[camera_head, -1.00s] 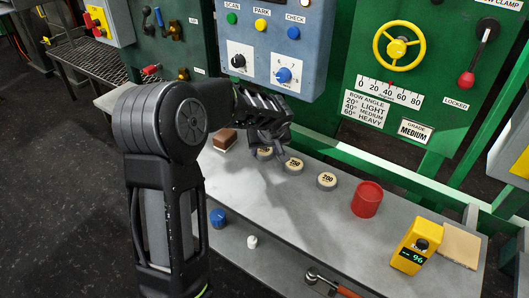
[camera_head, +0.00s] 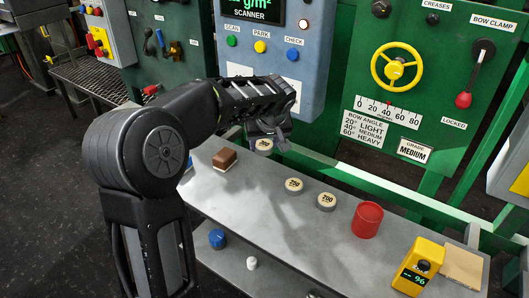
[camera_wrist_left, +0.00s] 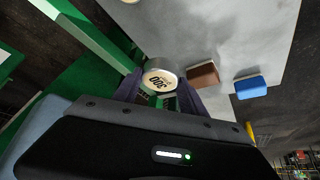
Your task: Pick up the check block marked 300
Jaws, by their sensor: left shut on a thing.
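The check block marked 300 (camera_wrist_left: 160,83) is a round block with a pale labelled face and grey sides. My left gripper (camera_head: 268,138) is shut on it and holds it above the bench. The block also shows in the head view (camera_head: 263,146), under the gripper, with its top partly covered. In the left wrist view my left gripper (camera_wrist_left: 158,92) has one finger on each side of the block. Blocks marked 250 (camera_head: 293,185) and 200 (camera_head: 327,201) stand on the grey bench (camera_head: 270,225). My right gripper is not in view.
A brown block (camera_head: 224,160) lies at the bench's left end. A red cup (camera_head: 367,220) and a yellow device (camera_head: 417,268) reading 96 stand at the right. A blue knob-like piece (camera_head: 217,239) and a small white one (camera_head: 252,263) are on the lower shelf. A green rail runs behind.

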